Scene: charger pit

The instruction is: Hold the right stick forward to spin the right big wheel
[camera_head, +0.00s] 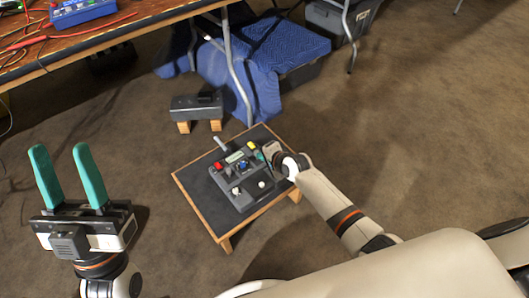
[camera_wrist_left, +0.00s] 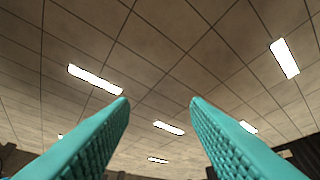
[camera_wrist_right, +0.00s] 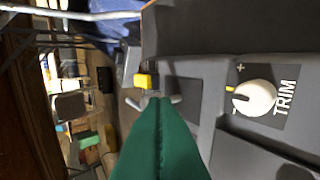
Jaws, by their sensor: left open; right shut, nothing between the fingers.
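A dark control box (camera_head: 243,175) with red, yellow and blue parts and two white knobs sits on a small low table (camera_head: 196,195). The yellow-capped part (camera_head: 251,145) is at its far right; in the right wrist view the yellow cap (camera_wrist_right: 146,80) appears just beyond my fingertips. I cannot tell for sure whether it is the right stick, or whether I touch it. My right gripper (camera_head: 260,156) is shut and empty at the box's right side; its green fingers (camera_wrist_right: 157,104) show pressed together. My left gripper (camera_head: 60,148) is open and empty, pointing up, away from the box. No big wheel is clearly visible.
A white knob (camera_wrist_right: 255,98) marked TRIM is right of my right fingers. A dark unit (camera_head: 197,106) stands on wooden blocks behind the small table. A blue quilted cover (camera_head: 283,50) and a workbench (camera_head: 110,27) are further back. Carpet at right is clear.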

